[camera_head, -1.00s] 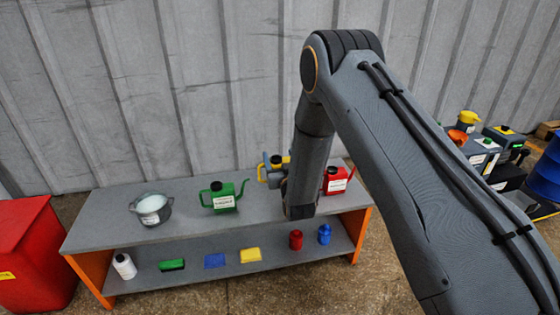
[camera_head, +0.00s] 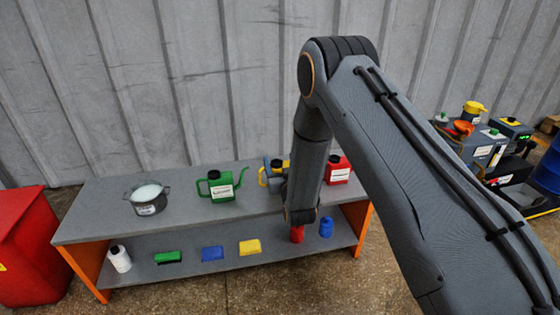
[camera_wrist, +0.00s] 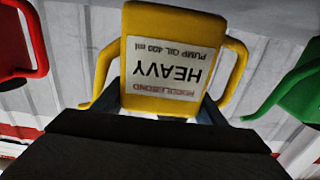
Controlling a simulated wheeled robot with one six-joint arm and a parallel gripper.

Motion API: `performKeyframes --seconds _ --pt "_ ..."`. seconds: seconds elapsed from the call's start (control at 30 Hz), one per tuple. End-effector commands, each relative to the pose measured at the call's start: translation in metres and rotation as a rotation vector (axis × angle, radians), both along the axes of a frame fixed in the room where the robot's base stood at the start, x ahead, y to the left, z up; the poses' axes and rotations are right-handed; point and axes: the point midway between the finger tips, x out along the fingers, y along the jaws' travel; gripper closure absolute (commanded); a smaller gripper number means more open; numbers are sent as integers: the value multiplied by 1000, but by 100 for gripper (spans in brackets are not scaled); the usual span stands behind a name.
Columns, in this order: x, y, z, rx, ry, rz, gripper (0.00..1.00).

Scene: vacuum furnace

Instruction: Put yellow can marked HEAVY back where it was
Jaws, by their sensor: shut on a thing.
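The yellow can marked HEAVY (camera_wrist: 190,30) fills the top of the wrist view, its white label upside down in that picture. My gripper (camera_wrist: 160,108) is shut on it, with parts of the fingers showing beside the label. In the head view, my arm hides most of the yellow can; its yellow handle and spout side (camera_head: 263,178) show left of the arm. The can is between the green can (camera_head: 222,185) and the red can (camera_head: 339,170), at the grey bench top (camera_head: 100,207). I cannot tell whether its base touches the bench.
A metal pot (camera_head: 147,198) stands at the bench's left. The lower shelf holds a white bottle (camera_head: 120,259), several coloured blocks, a red jar (camera_head: 297,233) and a blue jar (camera_head: 326,227). A red bin (camera_head: 32,240) is at left; dark containers (camera_head: 485,150) are at right.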

Motion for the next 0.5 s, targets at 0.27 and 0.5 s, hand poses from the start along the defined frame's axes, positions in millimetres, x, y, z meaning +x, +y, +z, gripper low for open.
performKeyframes --seconds 0.27,0.5 --pt "0 0 0 0 -1 0 71" --pt "0 0 -4 0 -1 0 71"
